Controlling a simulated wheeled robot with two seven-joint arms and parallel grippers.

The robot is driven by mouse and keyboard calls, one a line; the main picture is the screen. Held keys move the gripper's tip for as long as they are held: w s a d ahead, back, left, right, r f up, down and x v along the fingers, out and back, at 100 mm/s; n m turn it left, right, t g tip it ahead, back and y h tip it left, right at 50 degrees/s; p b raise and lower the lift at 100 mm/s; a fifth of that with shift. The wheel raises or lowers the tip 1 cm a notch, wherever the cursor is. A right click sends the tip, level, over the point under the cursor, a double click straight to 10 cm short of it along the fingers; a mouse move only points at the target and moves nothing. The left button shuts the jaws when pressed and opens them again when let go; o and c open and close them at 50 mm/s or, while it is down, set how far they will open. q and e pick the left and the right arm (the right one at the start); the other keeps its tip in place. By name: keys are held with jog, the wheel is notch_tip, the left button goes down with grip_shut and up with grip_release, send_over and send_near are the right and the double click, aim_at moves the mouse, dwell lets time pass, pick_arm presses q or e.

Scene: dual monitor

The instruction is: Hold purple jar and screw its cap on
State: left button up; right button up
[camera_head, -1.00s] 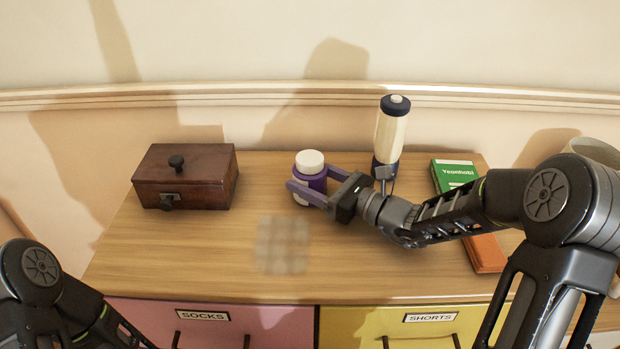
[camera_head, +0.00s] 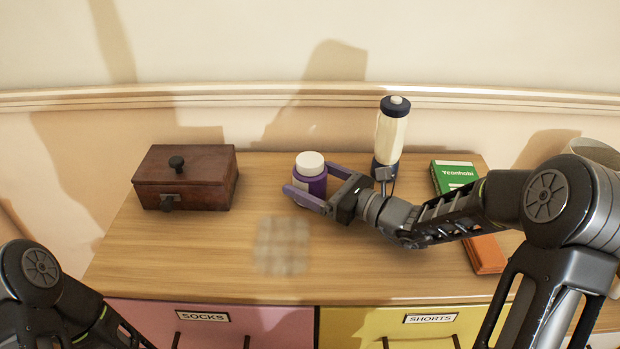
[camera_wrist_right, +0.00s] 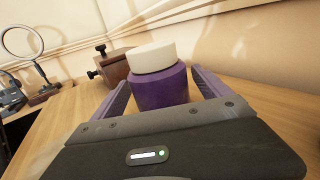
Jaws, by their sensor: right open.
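The purple jar (camera_head: 311,183) stands upright on the wooden dresser top, with its white cap (camera_head: 310,163) seated on it. In the right wrist view the jar (camera_wrist_right: 161,90) and the cap (camera_wrist_right: 152,57) are straight ahead between the two purple fingers. My right gripper (camera_head: 318,184) is open, one finger in front of the jar and the other at its right side. I cannot tell whether either finger touches the jar. My left arm shows at the lower left, but its gripper is out of view.
A dark wooden box (camera_head: 186,178) stands to the left. A white and navy bottle (camera_head: 391,138) stands just behind my right wrist. A green book (camera_head: 455,173) and an orange book (camera_head: 486,254) lie at the right. The dresser top's front middle (camera_head: 340,265) is clear.

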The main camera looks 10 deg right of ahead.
aim_at(324, 186)
jog(key=v, duration=0.7)
jog(key=shift+s+d, duration=0.15)
jog(key=shift+s, duration=0.1)
dwell(0.6)
